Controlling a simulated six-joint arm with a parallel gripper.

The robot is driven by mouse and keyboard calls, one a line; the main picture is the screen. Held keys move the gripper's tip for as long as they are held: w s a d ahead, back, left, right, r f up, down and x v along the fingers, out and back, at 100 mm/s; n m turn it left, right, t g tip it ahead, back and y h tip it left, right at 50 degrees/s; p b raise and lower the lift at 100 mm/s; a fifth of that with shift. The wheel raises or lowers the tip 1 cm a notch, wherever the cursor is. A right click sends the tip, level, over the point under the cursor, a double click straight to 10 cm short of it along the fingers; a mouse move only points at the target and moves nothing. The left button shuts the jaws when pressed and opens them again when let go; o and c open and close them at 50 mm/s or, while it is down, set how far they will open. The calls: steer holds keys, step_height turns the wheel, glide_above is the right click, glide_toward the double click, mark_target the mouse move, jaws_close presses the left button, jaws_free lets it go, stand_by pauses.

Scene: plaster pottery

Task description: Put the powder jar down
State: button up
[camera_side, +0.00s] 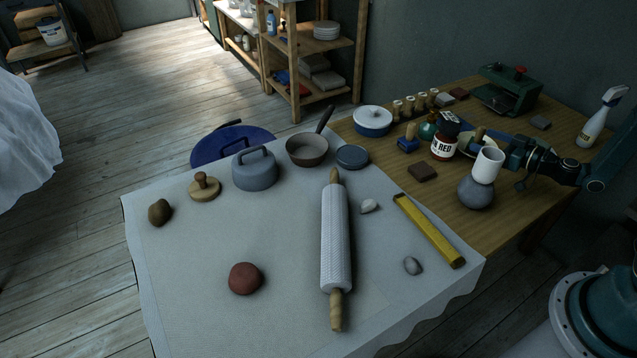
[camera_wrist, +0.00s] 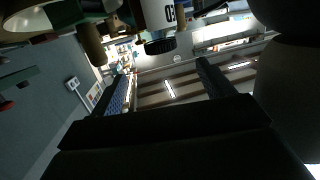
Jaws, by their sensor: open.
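The powder jar (camera_side: 443,145), red-brown with a white label reading "IN RED" and a dark lid, stands upright on the wooden table. In the wrist view the jar (camera_wrist: 158,15) appears upside down at the top, its dark ribbed lid lowest. My gripper (camera_side: 490,143) is to the right of the jar, low over the table and partly hidden by a white cup. In the wrist view my gripper (camera_wrist: 155,82) has its two dark fingers spread with nothing between them. The jar appears beyond the fingertips, clear of them.
A white cup (camera_side: 488,165) on a round grey pot (camera_side: 475,192) stands just in front of my gripper. A teal bottle (camera_side: 428,128) and blue block (camera_side: 408,143) are left of the jar. A brown block (camera_side: 422,172) lies in front. A spray bottle (camera_side: 592,125) stands right.

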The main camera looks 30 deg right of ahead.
mark_target(459, 131)
steer(key=shift+x, duration=4.35)
steer(key=shift+x, duration=2.6)
steer(key=shift+a+r, duration=0.15)
steer(key=c, duration=1.4)
steer(key=shift+r, duration=0.1)
steer(key=shift+c, duration=0.4)
steer(key=shift+r, duration=0.15)
